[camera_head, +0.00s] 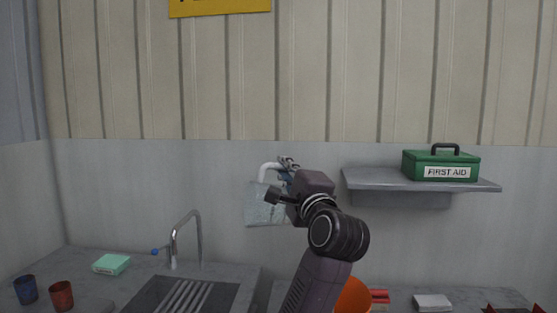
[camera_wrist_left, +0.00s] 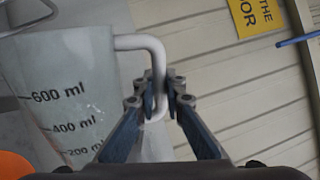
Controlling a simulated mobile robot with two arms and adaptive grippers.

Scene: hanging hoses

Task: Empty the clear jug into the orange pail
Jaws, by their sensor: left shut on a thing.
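The clear jug (camera_head: 266,208) hangs in the air in front of the wall in the head view, roughly upright. Its white handle (camera_wrist_left: 157,62) and its ml marks show in the left wrist view, where the jug body (camera_wrist_left: 62,85) fills the left side. My left gripper (camera_wrist_left: 165,98) is shut on the handle; in the head view the gripper (camera_head: 287,172) is partly hidden by its own wrist. The orange pail (camera_head: 355,296) stands low, to the right of the jug, partly behind my arm. An orange edge (camera_wrist_left: 14,166) also shows in the left wrist view. My right gripper is not in view.
A sink tap (camera_head: 184,232), a mint-green box (camera_head: 112,264), and blue and red cups (camera_head: 62,295) are at the left counter. A shelf (camera_head: 400,181) with a green first aid box (camera_head: 440,163) juts out at right. A red item (camera_head: 379,296) and white block (camera_head: 432,302) are near the pail.

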